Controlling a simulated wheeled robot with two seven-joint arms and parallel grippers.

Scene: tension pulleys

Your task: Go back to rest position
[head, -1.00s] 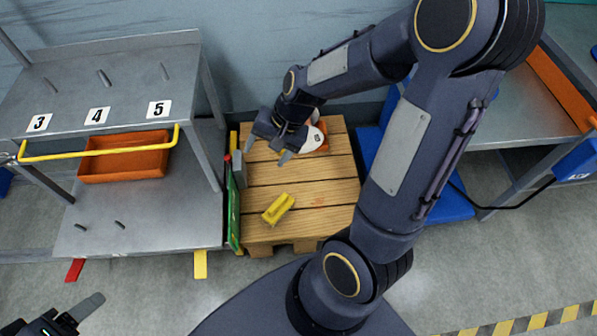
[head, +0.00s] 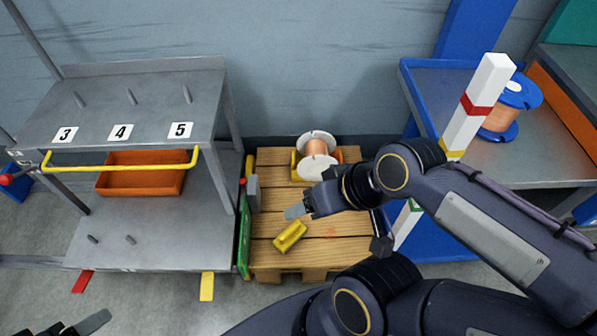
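My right gripper (head: 301,210) is over the wooden pallet (head: 275,262), its arm coming in from the right. One finger shows pointing left; the other is not clearly seen, and nothing shows in its grip. A spool with white flanges and copper-coloured winding (head: 317,146) sits at the back of the pallet, apart from the gripper. A yellow block (head: 290,236) lies on the pallet just below the gripper. My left gripper (head: 85,326) shows only partly at the bottom left edge, with one finger visible.
A grey shelf (head: 120,80) with pegs numbered 3, 4 and 5 stands left, an orange bin (head: 141,178) beneath. A red and white post (head: 479,103) rises at right before a blue cart (head: 427,75). Another copper spool (head: 502,117) is on the right.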

